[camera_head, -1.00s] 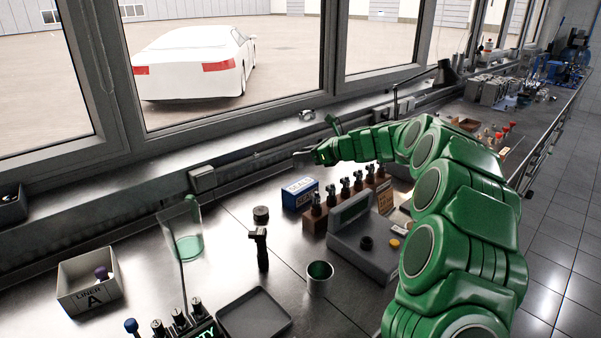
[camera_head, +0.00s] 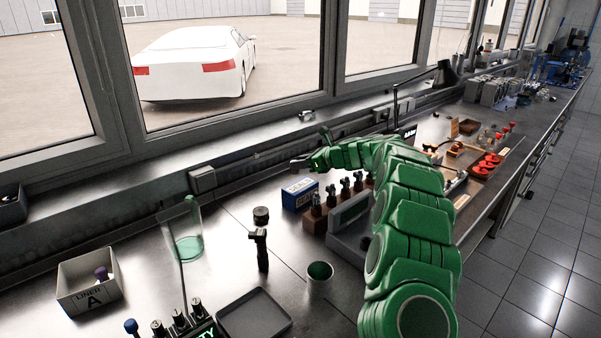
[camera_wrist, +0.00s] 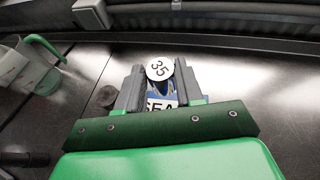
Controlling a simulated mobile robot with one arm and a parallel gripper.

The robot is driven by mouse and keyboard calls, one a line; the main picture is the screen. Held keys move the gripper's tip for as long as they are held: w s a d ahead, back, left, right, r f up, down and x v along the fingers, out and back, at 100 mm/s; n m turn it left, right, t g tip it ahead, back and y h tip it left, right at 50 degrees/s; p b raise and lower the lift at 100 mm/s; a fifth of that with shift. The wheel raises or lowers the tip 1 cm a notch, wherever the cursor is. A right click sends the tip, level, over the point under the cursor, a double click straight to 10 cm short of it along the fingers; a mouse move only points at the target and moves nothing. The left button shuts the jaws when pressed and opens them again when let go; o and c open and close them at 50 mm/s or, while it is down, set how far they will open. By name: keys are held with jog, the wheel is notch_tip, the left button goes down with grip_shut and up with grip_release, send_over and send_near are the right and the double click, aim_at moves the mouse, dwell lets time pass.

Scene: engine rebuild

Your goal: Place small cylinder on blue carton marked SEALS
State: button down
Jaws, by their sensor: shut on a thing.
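The blue carton (camera_head: 300,194) stands on the bench near the window sill, with a white label on its side. In the wrist view, the carton (camera_wrist: 162,103) shows partly between my fingers, with the letters "SEA" readable. My gripper (camera_head: 301,163) is above the carton in the head view. In the wrist view, my gripper (camera_wrist: 159,80) is shut on the small cylinder (camera_wrist: 159,68), whose round white face reads "35". The cylinder overlaps the carton in that view; I cannot tell whether they touch. My fingers hide its sides.
A block with several upright tools (camera_head: 345,192) stands right of the carton. A dark round part (camera_head: 261,215), an upright black tool (camera_head: 261,248) and a metal cup (camera_head: 319,278) stand nearby. A clear jug (camera_head: 186,238) and the LINER A box (camera_head: 90,286) are left.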

jog(key=shift+w+f, duration=0.3)
jog(key=shift+w, duration=0.05)
jog(key=shift+a+f, duration=0.1)
jog(key=shift+w+f, duration=0.2)
jog(key=shift+f, duration=1.45)
jog(key=shift+f, duration=0.1)
jog(key=c, duration=0.7)
grip_release()
